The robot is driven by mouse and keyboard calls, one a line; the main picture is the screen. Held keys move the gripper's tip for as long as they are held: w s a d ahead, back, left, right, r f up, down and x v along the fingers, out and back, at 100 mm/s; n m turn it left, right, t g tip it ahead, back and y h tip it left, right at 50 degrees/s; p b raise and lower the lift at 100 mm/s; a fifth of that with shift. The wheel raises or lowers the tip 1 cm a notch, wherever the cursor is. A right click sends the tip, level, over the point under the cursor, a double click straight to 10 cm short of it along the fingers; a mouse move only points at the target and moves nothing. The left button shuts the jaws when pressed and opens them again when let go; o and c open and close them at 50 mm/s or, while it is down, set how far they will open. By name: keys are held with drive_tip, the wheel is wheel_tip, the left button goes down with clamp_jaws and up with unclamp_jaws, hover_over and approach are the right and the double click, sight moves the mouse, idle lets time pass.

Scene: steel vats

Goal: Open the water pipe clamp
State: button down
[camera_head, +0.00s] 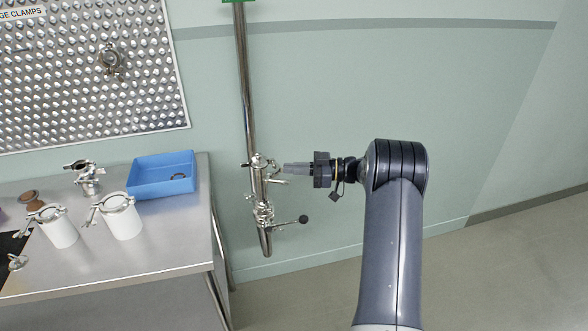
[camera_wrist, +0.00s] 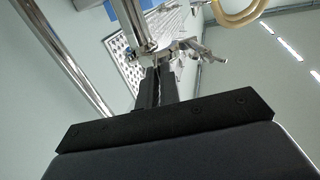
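The water pipe (camera_head: 243,85) is a vertical steel tube on the wall right of the table. The water pipe clamp (camera_head: 257,162) is a steel ring fitting around it, with small parts sticking out to the right. My gripper (camera_head: 284,169) points left, with its fingertips at the clamp's right side. In the wrist view, the pipe (camera_wrist: 130,22) and clamp hardware (camera_wrist: 188,47) lie just beyond my dark gripper fingers (camera_wrist: 158,78). The fingers look close together with a narrow light strip between them. I cannot tell whether they hold a clamp part.
Below the clamp, a valve (camera_head: 263,213) has a lever with a black knob (camera_head: 304,219) reaching right. The steel table (camera_head: 150,253) holds a blue bin (camera_head: 163,188), white canisters (camera_head: 123,220) and loose fittings. The wall right of the pipe is clear.

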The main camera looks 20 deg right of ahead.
drive_tip(key=c, duration=1.6)
unclamp_jaws()
drive_tip(key=b+v, duration=0.2)
drive_tip(key=v, duration=0.8)
drive_tip(key=shift+d, duration=0.35)
drive_tip(key=shift+a+r, duration=0.1)
drive_tip(key=p+x, duration=0.2)
drive_tip(key=x, duration=0.8)
drive_tip(key=shift+a, duration=0.35)
